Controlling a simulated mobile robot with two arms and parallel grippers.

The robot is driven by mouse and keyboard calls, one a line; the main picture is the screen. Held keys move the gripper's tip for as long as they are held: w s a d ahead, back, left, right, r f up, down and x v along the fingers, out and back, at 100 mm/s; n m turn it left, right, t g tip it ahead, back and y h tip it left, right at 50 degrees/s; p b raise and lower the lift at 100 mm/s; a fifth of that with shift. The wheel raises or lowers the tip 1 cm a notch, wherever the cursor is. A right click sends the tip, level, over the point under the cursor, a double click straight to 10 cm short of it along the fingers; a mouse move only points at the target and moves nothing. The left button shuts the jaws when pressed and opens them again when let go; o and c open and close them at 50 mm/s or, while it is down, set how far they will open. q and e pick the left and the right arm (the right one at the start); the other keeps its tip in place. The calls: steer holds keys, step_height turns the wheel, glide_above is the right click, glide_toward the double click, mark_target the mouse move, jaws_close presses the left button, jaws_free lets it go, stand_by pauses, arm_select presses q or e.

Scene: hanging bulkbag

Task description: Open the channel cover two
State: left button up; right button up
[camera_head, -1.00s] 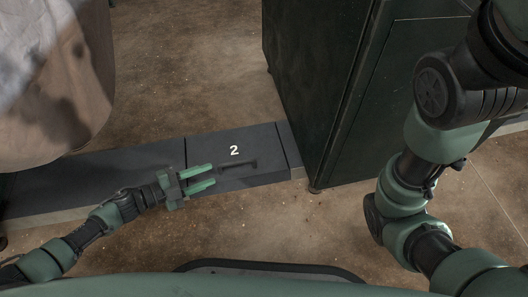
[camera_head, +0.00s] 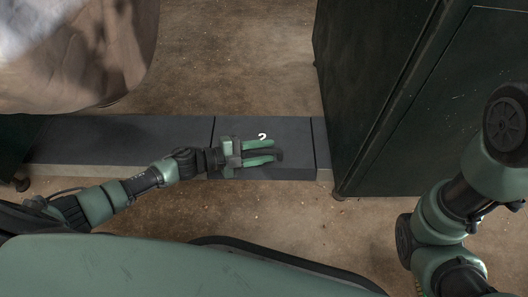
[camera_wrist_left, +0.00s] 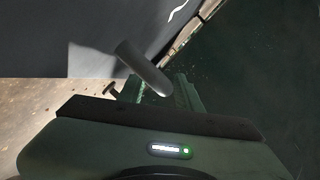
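Channel cover two (camera_head: 292,128) is a dark grey panel in the floor channel, marked with a white 2 that my gripper partly hides. It lies flat and closed. Its dark bar handle (camera_head: 278,155) shows at and between my fingertips. My left gripper (camera_head: 268,151) is over the cover, with its two green fingers apart, one on each side of the handle. In the left wrist view the handle (camera_wrist_left: 146,69) reaches down between the fingers, with the cover (camera_wrist_left: 105,30) behind it. I cannot tell whether the fingers touch the handle. My right gripper is out of view.
A dark green cabinet (camera_head: 378,90) stands just right of the cover. A large pale bulk bag (camera_head: 75,60) hangs at upper left. The channel (camera_head: 120,140) continues left with another dark panel. Brown floor (camera_head: 245,50) is bare behind the cover and in front of it.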

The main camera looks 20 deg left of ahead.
arm_select(q)
jaws_close()
stand_by(1.4)
